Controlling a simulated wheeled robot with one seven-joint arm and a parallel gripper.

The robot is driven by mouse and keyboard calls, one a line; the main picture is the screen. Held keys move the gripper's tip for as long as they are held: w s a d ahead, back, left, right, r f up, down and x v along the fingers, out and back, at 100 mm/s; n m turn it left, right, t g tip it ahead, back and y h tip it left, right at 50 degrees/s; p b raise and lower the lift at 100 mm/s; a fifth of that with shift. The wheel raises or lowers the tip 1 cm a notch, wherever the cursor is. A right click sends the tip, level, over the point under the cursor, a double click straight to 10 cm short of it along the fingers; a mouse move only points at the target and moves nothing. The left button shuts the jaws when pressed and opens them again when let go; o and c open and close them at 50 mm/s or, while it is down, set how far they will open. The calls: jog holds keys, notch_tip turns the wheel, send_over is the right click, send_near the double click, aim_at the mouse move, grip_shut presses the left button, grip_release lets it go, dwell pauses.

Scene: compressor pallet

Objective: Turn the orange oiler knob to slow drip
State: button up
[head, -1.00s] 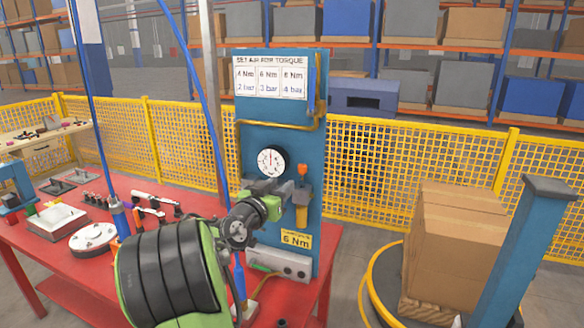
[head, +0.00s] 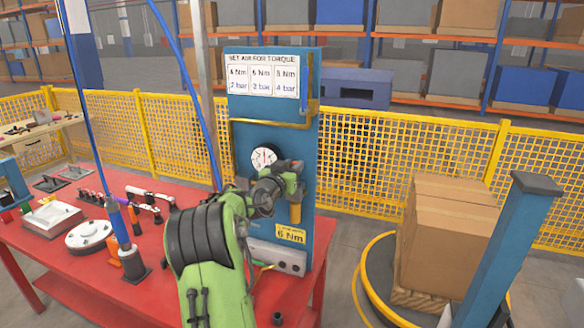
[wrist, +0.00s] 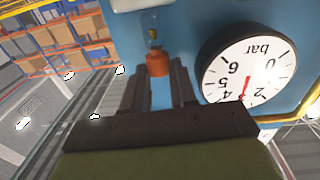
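The orange oiler knob (wrist: 157,64) shows in the wrist view, below a small clear sight glass (wrist: 153,35) on the blue panel. My gripper (wrist: 160,72) has its two dark fingers apart, one on each side of the knob at the fingertips. Blue panel shows through the gap between the fingers. I cannot tell whether the fingers touch the knob. In the head view my gripper (head: 288,176) is at the air unit on the blue panel (head: 270,130) and hides the knob there. The yellow bowl (head: 295,214) hangs just below it.
A round pressure gauge (wrist: 247,68) sits close right of the fingers, upside down in the wrist view; it also shows in the head view (head: 264,159). A yellow pipe (head: 270,123) crosses the panel above. The red table (head: 165,270) holds several tools. Boxes (head: 448,235) stand at right.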

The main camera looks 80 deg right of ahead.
grip_shut()
jog(key=shift+s+t, duration=0.1)
jog(key=shift+t, duration=0.2)
jog(key=n+t+b, duration=0.1)
jog(key=n+t, duration=0.1)
jog(key=s+n+t+b, duration=0.1)
jog(key=t, duration=0.2)
jog(key=n+t+b, duration=0.1)
jog(key=n+t, duration=0.1)
jog(key=t, duration=0.1)
jog(key=shift+s+n+y+b, duration=0.15)
jog(key=shift+n+y+b, duration=0.15)
jog(key=shift+y, duration=0.1)
jog(key=shift+t, duration=0.3)
